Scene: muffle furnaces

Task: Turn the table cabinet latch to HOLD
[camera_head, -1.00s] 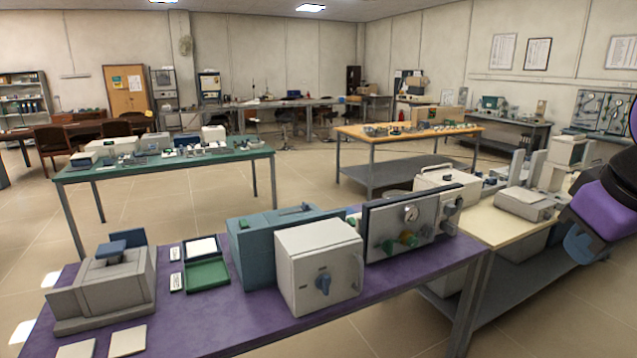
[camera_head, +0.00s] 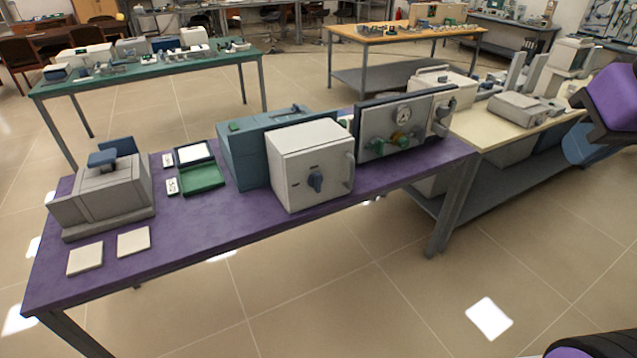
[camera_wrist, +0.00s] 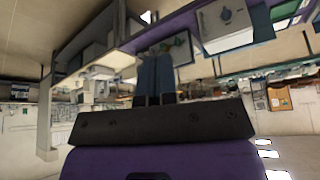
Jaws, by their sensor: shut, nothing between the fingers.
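The table cabinet (camera_head: 315,160) is a white box on the purple-topped table, its front facing me. In the head view only parts of my arm show at the right edge.
A gauge panel (camera_head: 385,142) with green knobs stands right of the cabinet and a blue box (camera_head: 243,160) left of it. A green tray (camera_head: 202,178) and a grey device (camera_head: 105,190) stand further left. The floor (camera_head: 400,310) before the purple table (camera_head: 215,228) is clear.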

